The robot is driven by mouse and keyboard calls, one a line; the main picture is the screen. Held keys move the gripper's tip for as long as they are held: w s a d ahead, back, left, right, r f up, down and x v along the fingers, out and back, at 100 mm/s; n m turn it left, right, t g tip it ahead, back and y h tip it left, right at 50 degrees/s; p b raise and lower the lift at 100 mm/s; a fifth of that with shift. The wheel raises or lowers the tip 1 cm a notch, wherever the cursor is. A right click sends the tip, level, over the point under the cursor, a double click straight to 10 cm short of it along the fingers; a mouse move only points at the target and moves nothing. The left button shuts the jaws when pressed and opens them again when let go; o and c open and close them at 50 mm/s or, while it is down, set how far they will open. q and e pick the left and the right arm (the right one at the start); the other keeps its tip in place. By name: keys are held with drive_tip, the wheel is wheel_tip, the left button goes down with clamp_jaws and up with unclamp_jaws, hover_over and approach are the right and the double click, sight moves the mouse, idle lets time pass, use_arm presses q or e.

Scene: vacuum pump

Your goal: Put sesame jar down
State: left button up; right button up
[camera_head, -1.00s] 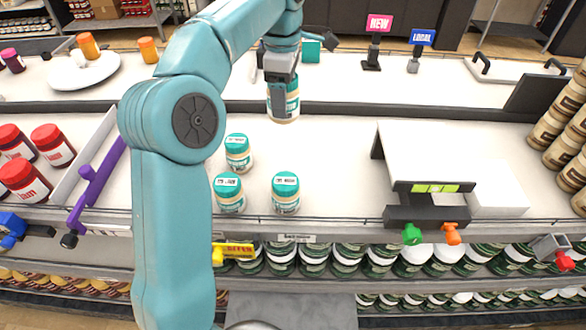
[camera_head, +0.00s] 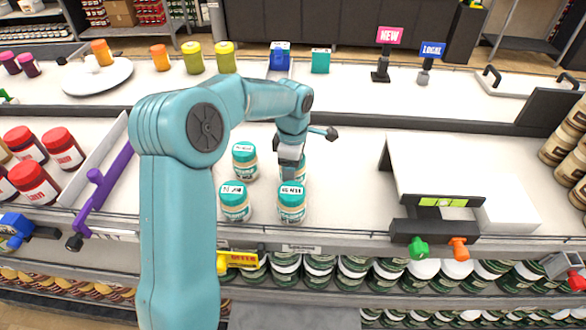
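My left gripper (camera_head: 290,158) points down in the head view and is shut around a teal-lidded sesame jar (camera_head: 302,168). The gripper covers much of this jar, and its base is hidden behind the jar in front, so I cannot tell whether it touches the shelf. Three similar jars stand upright on the white shelf (camera_head: 350,200): one to the left of the held jar (camera_head: 244,160), one at the front left (camera_head: 235,202) and one directly in front (camera_head: 291,203). My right gripper is not in view.
A white divider with a purple bar (camera_head: 103,188) and red-lidded jars (camera_head: 35,182) stand at the left. A white stand (camera_head: 430,165) is at the right. Shelf between the jars and the stand is clear. A raised ledge (camera_head: 400,95) runs behind.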

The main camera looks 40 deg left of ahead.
use_arm(q)
drive_tip(key=shift+w+f, duration=0.25)
drive_tip(key=shift+f, duration=0.3)
drive_tip(key=shift+s, duration=0.2)
drive_tip(key=o, duration=1)
drive_tip(key=shift+f, duration=0.15)
drive_tip(key=shift+c, duration=0.2)
drive_tip(key=o, duration=0.4)
drive_tip(key=shift+w, duration=0.2)
drive_tip(key=shift+o, duration=0.2)
drive_tip(key=shift+s, duration=0.15)
drive_tip(key=shift+r, duration=0.25)
wheel_tip(320, 180, up, 12)
drive_tip(key=shift+f+b, duration=0.25)
drive_tip(key=shift+b, duration=0.05)
drive_tip(key=shift+r, duration=0.25)
